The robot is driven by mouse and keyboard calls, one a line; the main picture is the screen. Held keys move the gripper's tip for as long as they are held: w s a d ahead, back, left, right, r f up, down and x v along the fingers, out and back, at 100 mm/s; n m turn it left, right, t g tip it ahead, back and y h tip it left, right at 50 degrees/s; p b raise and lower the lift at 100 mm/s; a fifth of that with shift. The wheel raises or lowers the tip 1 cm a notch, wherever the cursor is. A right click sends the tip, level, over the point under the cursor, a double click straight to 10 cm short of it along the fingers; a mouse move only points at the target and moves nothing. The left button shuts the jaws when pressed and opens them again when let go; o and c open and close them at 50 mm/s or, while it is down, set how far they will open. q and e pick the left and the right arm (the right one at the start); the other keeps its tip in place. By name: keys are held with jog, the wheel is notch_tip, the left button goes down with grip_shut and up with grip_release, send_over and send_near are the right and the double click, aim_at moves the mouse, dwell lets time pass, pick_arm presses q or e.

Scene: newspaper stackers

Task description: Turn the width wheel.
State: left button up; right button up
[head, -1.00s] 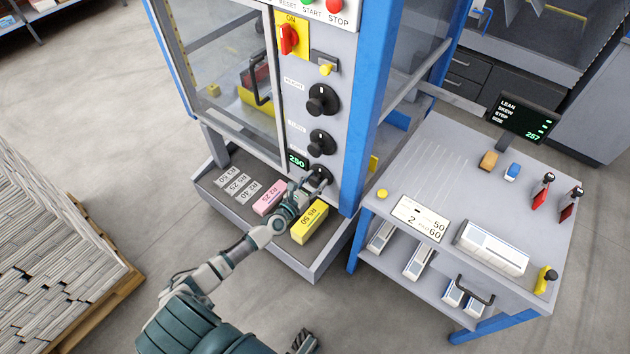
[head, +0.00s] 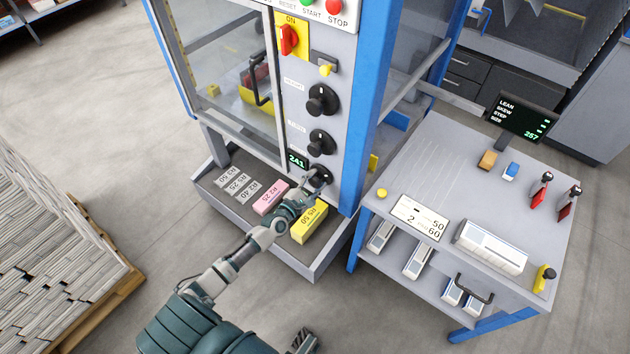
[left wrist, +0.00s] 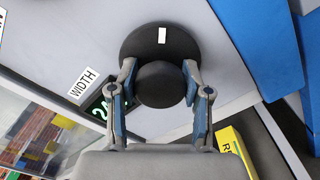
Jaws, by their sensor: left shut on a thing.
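The width wheel (left wrist: 160,42) is a black round knob with a white mark, beside the WIDTH label (left wrist: 83,83) in the left wrist view. In the head view the wheel (head: 322,174) is the lowest knob on the machine's grey panel, partly hidden by my gripper. My left gripper (left wrist: 160,85) is shut on the wheel's hub, one finger on each side. It also shows in the head view (head: 309,188). The green display (head: 297,160) next to the wheel reads 241. My right gripper (head: 305,341) is at the bottom edge, too little of it showing to judge its fingers.
Two more black knobs (head: 322,100) sit above the wheel, below a red switch (head: 289,40). A yellow block (head: 309,224) and a pink block (head: 270,198) lie in the tray under my left gripper. A side table (head: 450,160) stands to the right.

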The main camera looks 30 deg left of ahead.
pick_arm(q)
jog(key=m, duration=0.3)
jog(key=shift+d, duration=0.1)
jog(key=m, duration=0.3)
jog(key=shift+f+p, duration=0.1)
jog(key=shift+p, duration=0.3)
jog(key=m, duration=0.3)
jog(key=shift+s+d+f+p, duration=0.1)
jog(key=shift+p, duration=0.2)
jog(key=m, duration=0.3)
jog(key=shift+f+p, duration=0.15)
jog(key=shift+p, duration=0.2)
jog(key=m+p, duration=0.1)
jog(key=m, duration=0.2)
jog(key=shift+f+m, duration=0.1)
jog(key=shift+m, duration=0.2)
jog(key=m+p, duration=0.1)
jog(key=m, duration=0.2)
jog(key=shift+s+f+m, duration=0.1)
jog(key=shift+f+m, duration=0.05)
jog(key=shift+m, duration=0.15)
jog(key=m+p, duration=0.1)
jog(key=m, duration=0.4)
jog(key=shift+f, duration=0.1)
jog(key=shift+m, duration=0.3)
pick_arm(e)
jog(key=s+f, duration=0.5)
jog(key=f, duration=0.8)
jog(key=shift+d+f+g, duration=0.4)
jog(key=shift+d, duration=0.05)
